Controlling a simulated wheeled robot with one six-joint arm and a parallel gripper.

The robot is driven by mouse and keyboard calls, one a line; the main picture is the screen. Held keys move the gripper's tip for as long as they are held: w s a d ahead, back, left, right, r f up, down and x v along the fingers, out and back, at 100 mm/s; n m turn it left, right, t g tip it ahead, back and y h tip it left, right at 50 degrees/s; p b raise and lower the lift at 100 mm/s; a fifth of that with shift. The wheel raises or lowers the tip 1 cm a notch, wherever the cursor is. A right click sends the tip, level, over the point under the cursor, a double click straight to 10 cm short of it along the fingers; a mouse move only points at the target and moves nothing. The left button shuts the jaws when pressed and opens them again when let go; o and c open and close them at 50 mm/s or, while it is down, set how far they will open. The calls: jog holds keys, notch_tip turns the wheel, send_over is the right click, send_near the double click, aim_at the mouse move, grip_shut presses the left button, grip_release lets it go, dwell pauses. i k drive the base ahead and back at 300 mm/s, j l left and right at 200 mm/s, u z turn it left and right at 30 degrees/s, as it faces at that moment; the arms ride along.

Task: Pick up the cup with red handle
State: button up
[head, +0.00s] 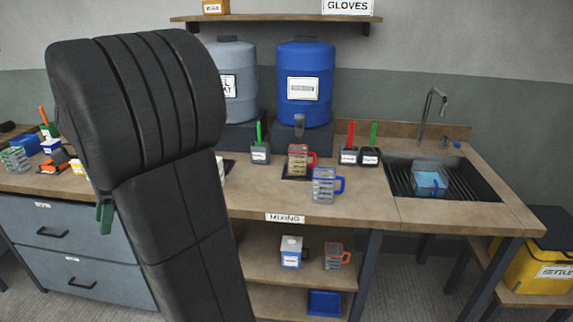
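A clear measuring cup with a red handle and red rim (297,160) stands upright on a dark pad on the mixing counter, below the spout of the blue drum. A clear cup with a blue handle (323,187) stands in front of it, to the right, near the counter's front edge. A cup with an orange-red handle (333,257) stands on the shelf under the counter. My black arm covers the left middle of the head view and hides part of the counter. My gripper cannot be made out.
The blue drum (305,105) and a grey drum (236,100) stand behind. Pots with red and green handled tools (348,157) are to the right, then a sink (468,190) holding a clear container. Bare counter (370,208) lies right of the blue-handled cup.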

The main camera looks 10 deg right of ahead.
aim_at(297, 154)
jog(key=i+z, duration=0.1)
jog(key=z, duration=0.3)
jog(key=i+l+z, duration=0.1)
jog(key=z, duration=0.65)
jog(key=i+z, duration=0.15)
jog(key=z, duration=0.25)
jog(key=i+j, duration=0.25)
jog(key=i, duration=0.25)
jog(key=i+j, duration=0.25)
jog(key=i, duration=0.25)
